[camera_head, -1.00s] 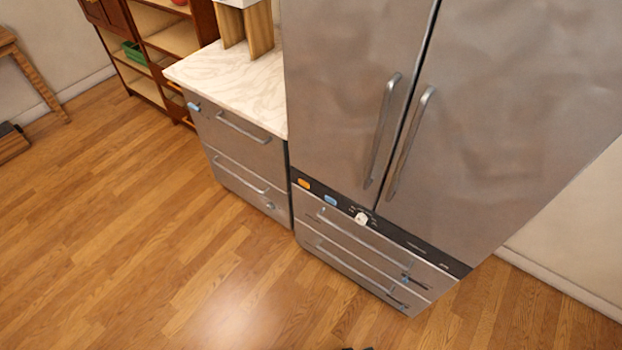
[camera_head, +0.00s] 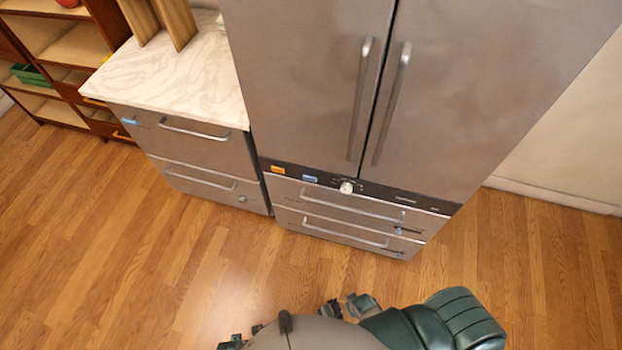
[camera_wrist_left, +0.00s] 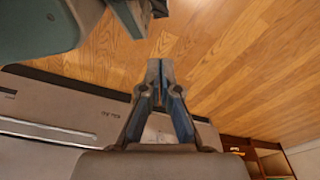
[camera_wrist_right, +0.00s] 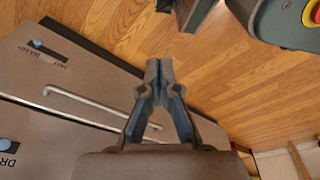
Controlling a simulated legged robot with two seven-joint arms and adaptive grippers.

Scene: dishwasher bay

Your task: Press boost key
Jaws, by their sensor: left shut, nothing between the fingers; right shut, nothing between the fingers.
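A dark control strip crosses the tall steel appliance between its doors and drawers in the head view. It bears an orange key (camera_head: 278,170), a blue key (camera_head: 309,178) and a white knob (camera_head: 346,187). The lettering is too small to read, so I cannot tell which is the boost key. My left gripper (camera_wrist_left: 160,68) is shut and empty in the left wrist view. My right gripper (camera_wrist_right: 153,68) is shut and empty in the right wrist view. No gripper touches the strip. Dark gripper parts show at the bottom of the head view, well short of the appliance.
Steel drawers with bar handles (camera_head: 350,208) lie below the strip. A marble-topped drawer unit (camera_head: 170,85) stands to the left, with a blue button (camera_head: 129,121) on its front. Wooden shelves (camera_head: 50,40) stand further left. The wooden floor (camera_head: 150,270) in front is clear.

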